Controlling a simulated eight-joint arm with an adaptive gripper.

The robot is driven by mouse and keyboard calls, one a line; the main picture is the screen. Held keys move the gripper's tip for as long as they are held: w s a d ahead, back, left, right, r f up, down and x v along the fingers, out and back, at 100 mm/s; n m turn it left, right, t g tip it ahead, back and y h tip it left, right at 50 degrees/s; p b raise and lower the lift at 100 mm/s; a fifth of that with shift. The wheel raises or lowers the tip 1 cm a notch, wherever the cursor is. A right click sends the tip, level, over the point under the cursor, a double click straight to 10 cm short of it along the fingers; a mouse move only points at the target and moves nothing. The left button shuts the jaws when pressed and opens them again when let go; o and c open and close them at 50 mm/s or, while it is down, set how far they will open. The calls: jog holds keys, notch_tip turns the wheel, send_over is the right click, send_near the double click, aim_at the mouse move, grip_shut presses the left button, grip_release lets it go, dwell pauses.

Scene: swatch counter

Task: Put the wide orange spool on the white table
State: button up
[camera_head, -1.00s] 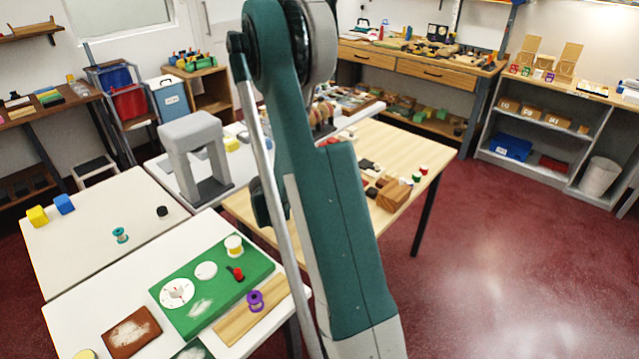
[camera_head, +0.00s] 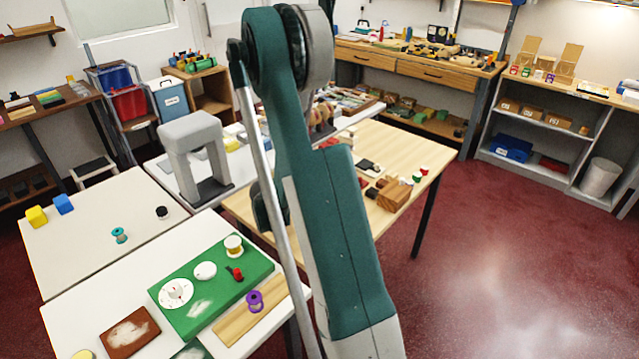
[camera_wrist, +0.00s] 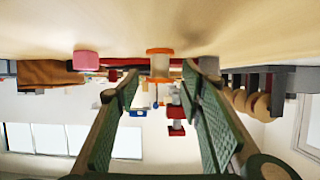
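In the wrist view, which is upside down, a spool with orange flanges and a pale middle (camera_wrist: 160,64) stands on a light wooden surface (camera_wrist: 230,25). My gripper (camera_wrist: 159,82) is open and empty, its green fingers wide apart. The spool lies beyond the fingertips, lined up with the gap between them. In the head view my arm hides the gripper, and I cannot make out this spool. White tables stand at the front left (camera_head: 85,325) and farther back at the left (camera_head: 80,240).
In the wrist view, a pink object (camera_wrist: 86,60) stands left of the spool and round tan discs (camera_wrist: 240,100) are at the right. A green board (camera_head: 200,318) and a purple spool (camera_head: 254,301) are on the front table. A grey arch (camera_head: 192,150) stands behind.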

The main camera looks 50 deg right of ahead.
jog(key=shift+r, duration=0.1)
jog(key=shift+a+r, duration=0.1)
jog(key=p+v, duration=0.2)
jog(key=v, duration=0.9)
jog(key=shift+a+r, duration=0.2)
jog(key=shift+a, duration=0.15)
jog(key=shift+a+r, duration=0.1)
dwell(0.5)
